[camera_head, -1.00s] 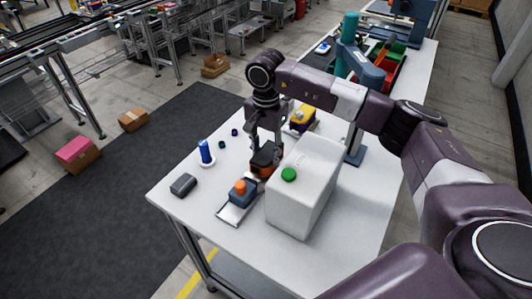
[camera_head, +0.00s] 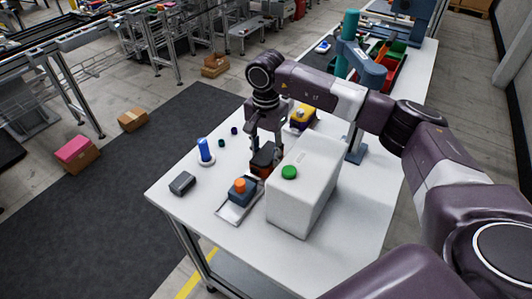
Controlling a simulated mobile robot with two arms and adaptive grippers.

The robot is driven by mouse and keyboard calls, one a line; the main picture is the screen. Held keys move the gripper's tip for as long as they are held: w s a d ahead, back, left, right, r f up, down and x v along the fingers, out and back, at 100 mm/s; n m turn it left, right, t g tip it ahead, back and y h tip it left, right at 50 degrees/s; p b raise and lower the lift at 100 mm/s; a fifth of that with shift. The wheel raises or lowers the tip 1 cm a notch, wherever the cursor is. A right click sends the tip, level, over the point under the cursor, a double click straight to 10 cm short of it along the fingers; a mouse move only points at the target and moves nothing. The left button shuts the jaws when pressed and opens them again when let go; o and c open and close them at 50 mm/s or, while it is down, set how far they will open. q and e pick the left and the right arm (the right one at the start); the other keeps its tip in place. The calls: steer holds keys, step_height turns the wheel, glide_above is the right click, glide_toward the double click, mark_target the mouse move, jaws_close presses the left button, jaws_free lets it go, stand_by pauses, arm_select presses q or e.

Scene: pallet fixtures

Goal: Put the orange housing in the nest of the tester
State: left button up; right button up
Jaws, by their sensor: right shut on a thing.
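My right gripper (camera_head: 264,160) points down just behind that block, close to the box's left side. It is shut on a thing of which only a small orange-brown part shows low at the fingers. This looks like the orange housing, mostly hidden by the dark fingers. My left gripper is out of view.
On the white table (camera_head: 220,240) stand a blue cylinder (camera_head: 205,150) on a white base, a dark grey block (camera_head: 182,183) and two small dark caps. A yellow-topped thing (camera_head: 303,115) stands behind my gripper. The left front of the table is mostly clear.

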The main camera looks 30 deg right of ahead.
steer(key=shift+f, duration=0.1)
steer(key=o, duration=1.3)
step_height(320, 180, up, 12)
